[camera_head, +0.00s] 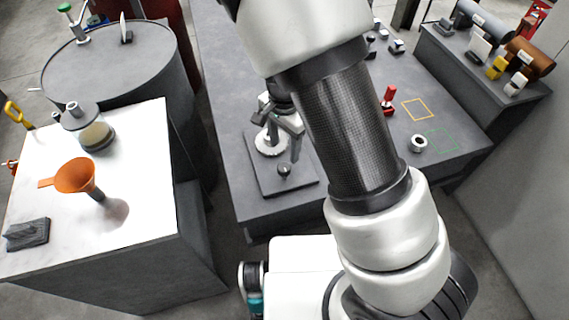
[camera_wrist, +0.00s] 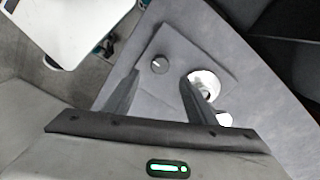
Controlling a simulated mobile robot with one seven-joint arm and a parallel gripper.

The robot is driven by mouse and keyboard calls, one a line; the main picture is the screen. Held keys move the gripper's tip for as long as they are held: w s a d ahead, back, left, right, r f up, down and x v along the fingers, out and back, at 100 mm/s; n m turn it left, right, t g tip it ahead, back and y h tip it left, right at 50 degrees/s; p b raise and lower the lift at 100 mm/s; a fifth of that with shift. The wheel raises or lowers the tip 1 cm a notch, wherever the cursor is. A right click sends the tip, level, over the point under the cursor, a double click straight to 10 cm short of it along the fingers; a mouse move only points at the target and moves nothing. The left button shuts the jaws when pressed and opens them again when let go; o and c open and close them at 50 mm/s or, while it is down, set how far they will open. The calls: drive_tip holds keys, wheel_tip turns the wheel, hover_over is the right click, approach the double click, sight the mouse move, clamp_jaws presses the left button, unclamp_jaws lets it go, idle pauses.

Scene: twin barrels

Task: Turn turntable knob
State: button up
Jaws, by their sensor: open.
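The turntable's dark square base plate (camera_head: 262,182) lies on the grey table, with a white disc (camera_head: 268,149) and a small dark round knob (camera_head: 284,170) on it. In the wrist view the knob (camera_wrist: 160,64) has a light line on top and lies just beyond and between my fingertips. The white disc (camera_wrist: 203,80) is partly hidden behind the right finger there. My gripper (camera_wrist: 161,82) is open, its fingers apart with nothing between them. In the head view my gripper (camera_head: 279,135) hangs over the turntable, partly hiding the disc.
A white-topped table (camera_head: 140,150) with an orange funnel (camera_head: 76,176) is at left. A barrel (camera_head: 150,60) stands behind it.

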sight(285, 167)
wheel_tip(285, 167, down, 8)
drive_tip(key=shift+f+b, duration=0.25)
drive_tip(key=shift+b, duration=0.4)
drive_tip(key=c, duration=1)
